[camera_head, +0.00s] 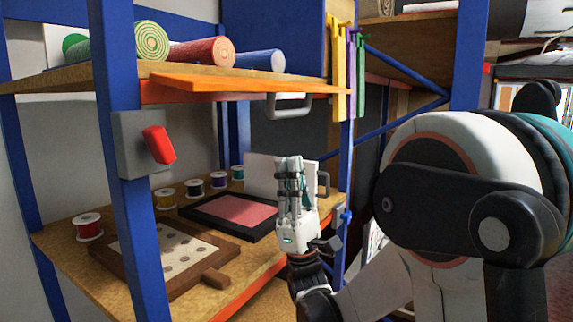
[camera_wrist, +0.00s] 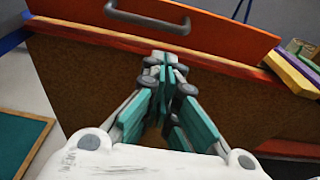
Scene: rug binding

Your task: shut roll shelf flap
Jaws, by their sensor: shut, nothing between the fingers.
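The roll shelf's orange flap (camera_head: 240,84) juts out about level from the front of the upper shelf, so it stands open. Its grey handle (camera_head: 290,105) hangs under the flap toward the right. In the wrist view the orange flap (camera_wrist: 215,38) crosses the top, with the handle (camera_wrist: 148,18) on it. My gripper (camera_head: 290,160) points up in front of the shelves, its fingers together and empty. In the head view it is below the handle with a visible gap. In the wrist view the fingertips (camera_wrist: 166,60) overlap the brown board (camera_wrist: 85,75); contact cannot be told.
A green roll (camera_head: 152,41), a red roll (camera_head: 203,52) and a blue roll (camera_head: 260,60) lie on the upper shelf. The lower shelf holds spools (camera_head: 88,227), a wooden board (camera_head: 165,250) and a dark tray (camera_head: 205,212). A blue post (camera_head: 130,150) bears a red switch (camera_head: 159,145).

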